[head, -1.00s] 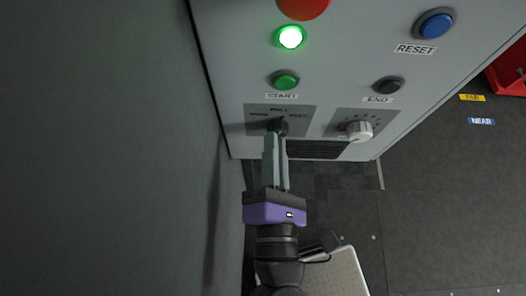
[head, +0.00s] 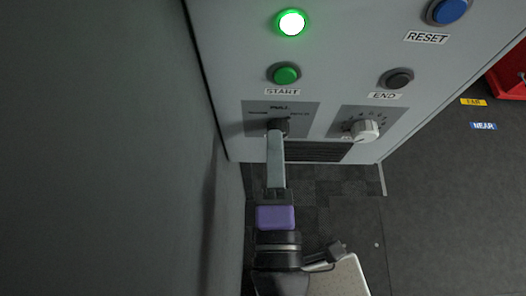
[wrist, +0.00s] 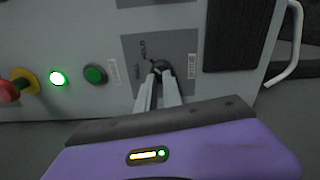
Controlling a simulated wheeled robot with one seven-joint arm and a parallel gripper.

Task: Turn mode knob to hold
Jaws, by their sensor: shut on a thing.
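The mode knob (head: 280,125) is a small black knob on a dark grey plate on the cabinet panel, below the green START button. The labels around it are too small to read surely. My gripper (head: 277,135) reaches the knob from below in the head view. In the wrist view, the two pale fingers of my gripper (wrist: 158,80) close on the black knob (wrist: 161,67), one on each side. The fingers cover part of the knob, so its exact pointing direction is hard to tell.
A lit green lamp (head: 291,23), the START button (head: 285,74), END button (head: 397,79), and blue RESET button (head: 449,10) are on the panel. A white dial (head: 364,130) sits right of the knob. A red button (wrist: 9,91) shows in the wrist view. A dark wall stands left.

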